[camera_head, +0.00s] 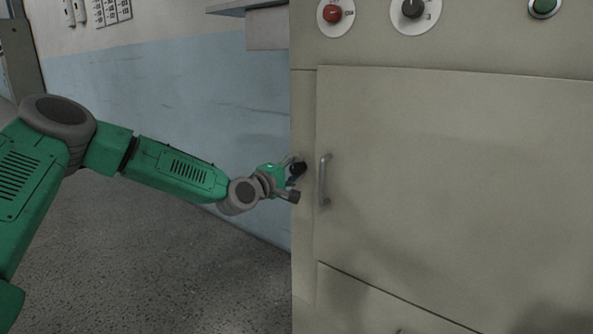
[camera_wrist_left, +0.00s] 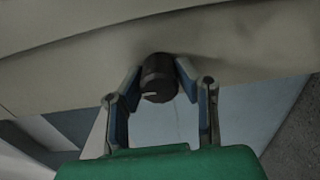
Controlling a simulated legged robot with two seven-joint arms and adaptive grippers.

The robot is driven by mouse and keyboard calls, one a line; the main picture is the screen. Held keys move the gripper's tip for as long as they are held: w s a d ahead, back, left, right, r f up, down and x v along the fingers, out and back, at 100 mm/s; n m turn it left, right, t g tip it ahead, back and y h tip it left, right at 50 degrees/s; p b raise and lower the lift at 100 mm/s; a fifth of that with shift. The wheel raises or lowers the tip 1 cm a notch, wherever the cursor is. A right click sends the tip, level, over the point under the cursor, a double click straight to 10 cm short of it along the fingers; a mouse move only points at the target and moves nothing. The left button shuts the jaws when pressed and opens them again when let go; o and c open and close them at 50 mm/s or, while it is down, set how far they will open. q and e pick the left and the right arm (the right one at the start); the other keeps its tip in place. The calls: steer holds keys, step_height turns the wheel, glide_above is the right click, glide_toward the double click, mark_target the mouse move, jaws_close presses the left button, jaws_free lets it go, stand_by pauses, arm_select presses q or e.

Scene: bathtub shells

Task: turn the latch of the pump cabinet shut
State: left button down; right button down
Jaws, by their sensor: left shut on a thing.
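The pump cabinet (camera_head: 450,170) is a large beige box filling the right of the head view, and its door lies flush with the front, with a metal bar handle (camera_head: 324,180). The latch (camera_wrist_left: 158,78) is a dark round knob with a pale mark, on the cabinet's left edge strip. In the head view the latch (camera_head: 298,168) is partly covered by my gripper. My left gripper (camera_head: 294,181) is at the knob; in the left wrist view its two fingers (camera_wrist_left: 160,88) are on either side of the knob, shut on it. My right gripper is not in view.
A red knob (camera_head: 333,14), a black knob (camera_head: 413,8) and a green button (camera_head: 544,6) sit on the panel above the door. A blue and white wall (camera_head: 170,90) stands behind my left arm. The grey floor (camera_head: 150,270) is clear at the lower left.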

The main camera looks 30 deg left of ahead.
arm_select(q)
steer(key=shift+a+f, duration=0.15)
steer(key=c, duration=1.4)
jaws_free()
steer(key=shift+c, duration=0.2)
steer(key=shift+o, duration=1.2)
steer(key=shift+w+a+f, duration=0.1)
steer(key=shift+s, duration=0.25)
steer(key=s+a, duration=0.1)
steer(key=s, duration=1)
steer(key=shift+s, duration=0.25)
